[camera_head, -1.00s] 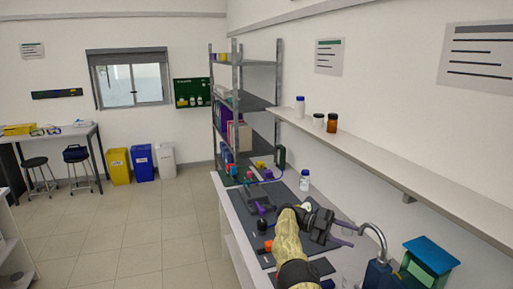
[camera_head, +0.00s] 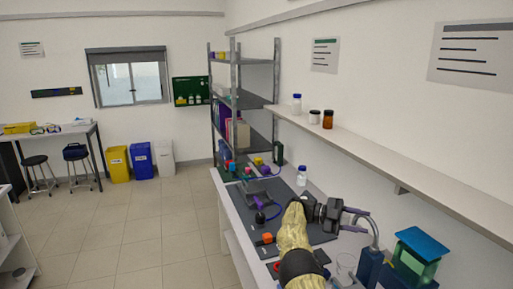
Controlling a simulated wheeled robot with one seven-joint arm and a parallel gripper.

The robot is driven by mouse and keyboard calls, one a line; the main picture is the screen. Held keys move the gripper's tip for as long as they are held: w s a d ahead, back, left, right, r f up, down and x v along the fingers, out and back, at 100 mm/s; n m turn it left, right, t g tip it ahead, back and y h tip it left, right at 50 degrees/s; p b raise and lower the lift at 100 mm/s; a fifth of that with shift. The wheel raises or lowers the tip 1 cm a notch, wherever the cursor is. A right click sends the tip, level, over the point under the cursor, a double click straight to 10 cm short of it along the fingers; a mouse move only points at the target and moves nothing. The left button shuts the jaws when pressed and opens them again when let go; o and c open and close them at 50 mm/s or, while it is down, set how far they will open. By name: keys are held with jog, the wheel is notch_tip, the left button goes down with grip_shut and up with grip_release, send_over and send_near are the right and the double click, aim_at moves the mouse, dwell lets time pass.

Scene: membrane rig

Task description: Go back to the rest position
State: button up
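My arm, in a yellowish sleeve, reaches over the bench (camera_head: 235,215) from the bottom of the head view. My gripper (camera_head: 362,220) points right, toward the wall side, above the bench. Its two purple fingers stand apart with nothing visible between them, so it looks open and empty. The rig on the bench has a dark mat, a grey block (camera_head: 252,187), a purple tube (camera_head: 270,204) and an orange piece (camera_head: 267,238). My arm hides part of the mat and what lies behind it.
A tap (camera_head: 374,232) and a teal-topped box (camera_head: 422,244) stand close right of my gripper. A clear beaker (camera_head: 346,262) is beside my arm. A white bottle (camera_head: 302,175) stands farther back. A wall shelf (camera_head: 400,172) runs above. The floor at left is clear.

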jog(key=w+d+r+n+t+h+b, duration=0.15)
jog(key=w+d+r+n+t, duration=0.25)
jog(key=d+r+n+t, duration=0.75)
jog(key=s+a+f+n+t+y+b, duration=0.1)
jog(key=s+a+f+n+t+y, duration=0.3)
jog(key=a+f+n+y, duration=0.4)
jog(key=s+a+f+n+t+y, duration=0.35)
jog(key=a+f+n+y, duration=0.3)
jog(key=a, duration=0.45)
jog(key=s+a+f+n+g+y, duration=0.2)
jog(key=s+a+f+n+g, duration=0.1)
jog(key=s, duration=1.1)
jog(key=s+a+f+n+g+y+b, duration=0.1)
jog(key=s+a+f+n+g, duration=0.2)
jog(key=s, duration=1.1)
notch_tip(320, 180, down, 3)
jog(key=a+g, duration=0.2)
jog(key=a, duration=0.1)
jog(key=shift+y, duration=0.4)
